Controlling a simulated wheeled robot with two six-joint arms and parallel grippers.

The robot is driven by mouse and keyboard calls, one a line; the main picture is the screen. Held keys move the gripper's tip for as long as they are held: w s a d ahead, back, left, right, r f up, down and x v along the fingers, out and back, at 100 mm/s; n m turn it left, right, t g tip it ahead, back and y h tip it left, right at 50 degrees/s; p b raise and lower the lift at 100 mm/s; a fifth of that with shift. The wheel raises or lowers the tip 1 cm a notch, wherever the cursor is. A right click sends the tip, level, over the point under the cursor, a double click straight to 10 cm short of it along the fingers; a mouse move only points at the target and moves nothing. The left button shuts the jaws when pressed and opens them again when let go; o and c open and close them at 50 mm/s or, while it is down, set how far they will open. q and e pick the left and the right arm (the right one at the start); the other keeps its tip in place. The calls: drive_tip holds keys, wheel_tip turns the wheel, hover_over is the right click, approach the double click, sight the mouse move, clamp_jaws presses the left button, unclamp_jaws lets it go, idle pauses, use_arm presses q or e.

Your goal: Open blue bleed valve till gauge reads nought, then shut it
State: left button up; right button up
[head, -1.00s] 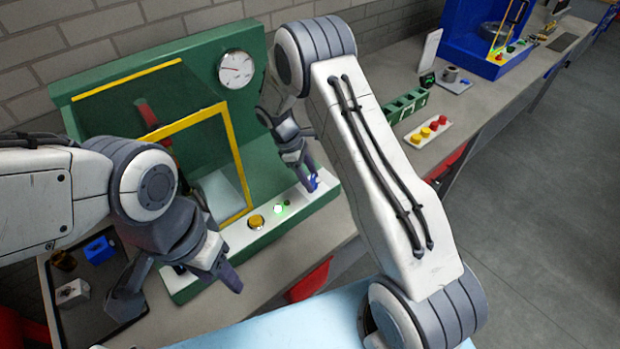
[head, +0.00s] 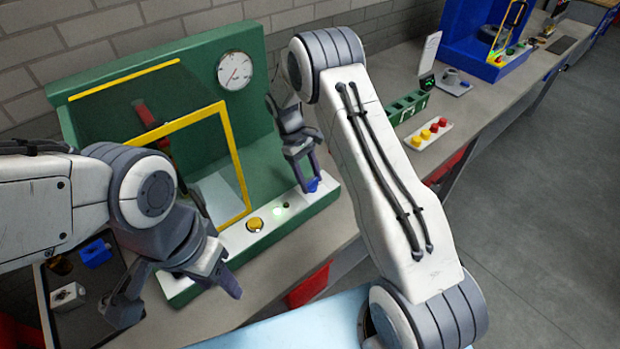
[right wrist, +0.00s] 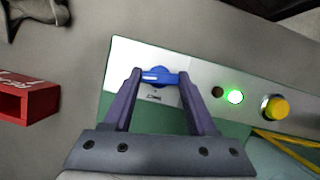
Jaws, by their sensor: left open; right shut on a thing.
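The blue bleed valve (head: 313,185) sits at the right end of the white panel on the green machine. My right gripper (head: 306,187) is shut on its handle. In the right wrist view the blue handle (right wrist: 157,76) lies crosswise between the two fingertips. The round gauge (head: 235,70) is on the green upright; its thin needle points to the lower left, and its figures are too small to read. My left gripper (head: 182,305) is open and empty in front of the machine's left end.
A yellow button (head: 254,225) and a lit green lamp (head: 279,211) sit on the panel left of the valve. A yellow-framed guard (head: 240,172) stands behind. A dark tray (head: 52,326) with small parts is at the left. A red bin (right wrist: 28,100) shows in the right wrist view.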

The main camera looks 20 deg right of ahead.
drive_tip(key=o, duration=1.4)
drive_tip(key=shift+c, duration=0.2)
drive_tip(key=b+v, duration=0.3)
drive_tip(key=v, duration=0.7)
drive_tip(key=shift+r, duration=0.3)
